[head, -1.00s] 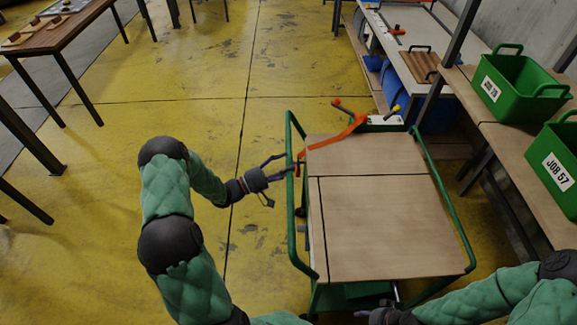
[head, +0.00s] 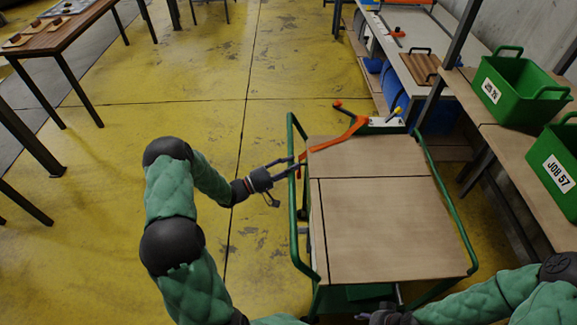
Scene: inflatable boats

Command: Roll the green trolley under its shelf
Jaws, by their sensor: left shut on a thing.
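The green trolley (head: 384,225) has light brown board panels on top and green tube rails along its sides. It stands on the yellow floor in front of me. My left gripper (head: 285,168) is shut on the trolley's left rail, near its far end. My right gripper (head: 372,314) is low at the trolley's near edge; its fingers are mostly hidden, so its state is unclear. A brown shelf surface (head: 512,150) on dark legs runs along the right, with open space under it. I cannot tell whether it is the trolley's own shelf.
Green bins (head: 520,85) stand on the right-hand surface, one labelled JOB 57. An orange tool (head: 340,135) lies across the trolley's far end. A blue drum (head: 437,117) sits beneath the bench beyond. A brown table (head: 65,38) is far left. Floor left of the trolley is clear.

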